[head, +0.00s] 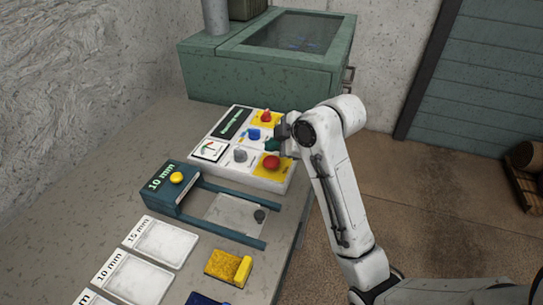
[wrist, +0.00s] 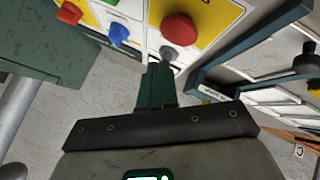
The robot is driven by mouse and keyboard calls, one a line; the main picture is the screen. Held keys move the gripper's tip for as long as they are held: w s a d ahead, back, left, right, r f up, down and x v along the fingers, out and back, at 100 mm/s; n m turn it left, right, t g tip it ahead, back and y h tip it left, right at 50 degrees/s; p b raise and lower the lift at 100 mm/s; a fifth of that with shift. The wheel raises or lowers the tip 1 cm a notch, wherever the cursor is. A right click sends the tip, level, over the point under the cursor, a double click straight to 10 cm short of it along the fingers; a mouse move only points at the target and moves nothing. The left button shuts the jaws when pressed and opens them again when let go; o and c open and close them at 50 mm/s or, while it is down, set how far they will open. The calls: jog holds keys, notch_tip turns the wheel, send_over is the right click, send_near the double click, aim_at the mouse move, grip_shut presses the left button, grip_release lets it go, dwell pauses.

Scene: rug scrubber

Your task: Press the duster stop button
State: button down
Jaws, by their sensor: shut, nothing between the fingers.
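A white control panel (head: 222,160) stands on the bench with two red buttons on yellow plates. The near red button (head: 271,162) is a wide mushroom shape and shows large in the wrist view (wrist: 182,28). The far red one (head: 265,116) is narrower and also shows in the wrist view (wrist: 69,12). I cannot read which one is labelled duster stop. My gripper (head: 271,146) is shut and empty above the panel, between the two red buttons. In the wrist view its green fingertips (wrist: 158,68) are just below a grey knob (wrist: 168,53); contact is not clear.
A blue knob (head: 253,134) and a gauge (head: 209,150) are on the panel. A blue frame with a yellow button (head: 177,178) lies in front of it. White trays (head: 161,242) and a yellow sponge block (head: 228,266) are nearer. A green cabinet (head: 262,75) stands behind.

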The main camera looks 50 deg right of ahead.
aim_at(274, 162)
jog(key=shift+r+p, duration=1.4)
jog(key=shift+r, duration=0.45)
jog(key=shift+f, duration=0.1)
